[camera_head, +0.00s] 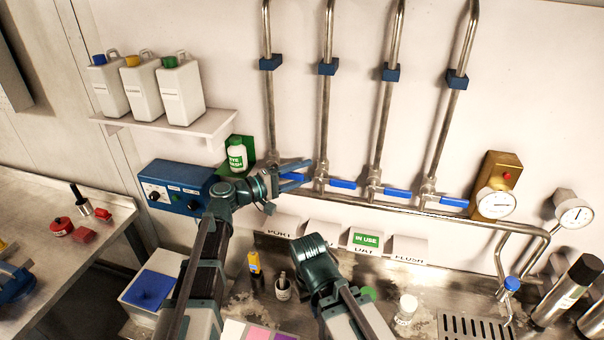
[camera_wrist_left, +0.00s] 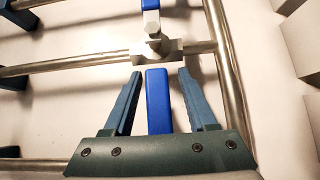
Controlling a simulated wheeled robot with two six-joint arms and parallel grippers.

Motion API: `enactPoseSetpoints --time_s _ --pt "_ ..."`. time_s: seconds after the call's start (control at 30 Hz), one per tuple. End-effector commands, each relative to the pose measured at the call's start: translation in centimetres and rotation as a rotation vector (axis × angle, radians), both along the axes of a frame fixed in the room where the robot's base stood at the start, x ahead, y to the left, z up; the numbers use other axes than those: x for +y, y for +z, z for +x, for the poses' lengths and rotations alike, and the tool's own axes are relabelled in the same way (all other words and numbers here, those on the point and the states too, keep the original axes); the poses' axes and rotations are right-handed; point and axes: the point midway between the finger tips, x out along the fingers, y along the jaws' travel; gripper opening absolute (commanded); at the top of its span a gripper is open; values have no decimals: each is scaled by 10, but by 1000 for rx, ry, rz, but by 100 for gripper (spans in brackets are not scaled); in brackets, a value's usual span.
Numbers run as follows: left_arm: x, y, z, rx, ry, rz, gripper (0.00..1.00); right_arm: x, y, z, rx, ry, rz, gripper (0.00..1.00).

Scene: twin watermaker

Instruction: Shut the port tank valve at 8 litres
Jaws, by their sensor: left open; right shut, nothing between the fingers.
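The leftmost valve of the row, above the PORT label (camera_head: 278,226), has a blue lever (camera_head: 293,177) lying across its upright pipe, along the manifold. My left gripper (camera_head: 308,176) is open around this lever. In the left wrist view the lever (camera_wrist_left: 158,100) stands between the two open fingers (camera_wrist_left: 161,82), with a gap on both sides. My right gripper (camera_head: 314,262) is low over the counter, in front of the label plates, away from the valves; its fingertips are hidden. A brass-backed meter (camera_head: 494,192) with a round dial is at the right; its reading is too small to tell.
Several more blue levers (camera_head: 397,193) follow to the right on the manifold. A green IN USE tag (camera_head: 366,240) hangs on a label plate. A blue control box (camera_head: 175,187) and an eye-wash bottle (camera_head: 237,157) are near my left wrist. Bottles (camera_head: 406,308) stand on the counter.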

Motion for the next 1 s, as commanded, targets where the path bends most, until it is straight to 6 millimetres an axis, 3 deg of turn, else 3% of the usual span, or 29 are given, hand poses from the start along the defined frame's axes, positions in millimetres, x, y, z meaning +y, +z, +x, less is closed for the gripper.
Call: enactPoseSetpoints --time_s 0.17,0.63,0.8,1.0 --pt "15 0 -8 1 2 0 57 0 0 0 0 0 0 0" --pt "100 1 -52 0 4 0 57 0 1 0 0 0 0 0" --pt "117 1 -59 0 2 0 57 0 1 0 0 0 0 0" --pt "123 1 -63 0 0 0 57 0 1 0 0 0 0 0"
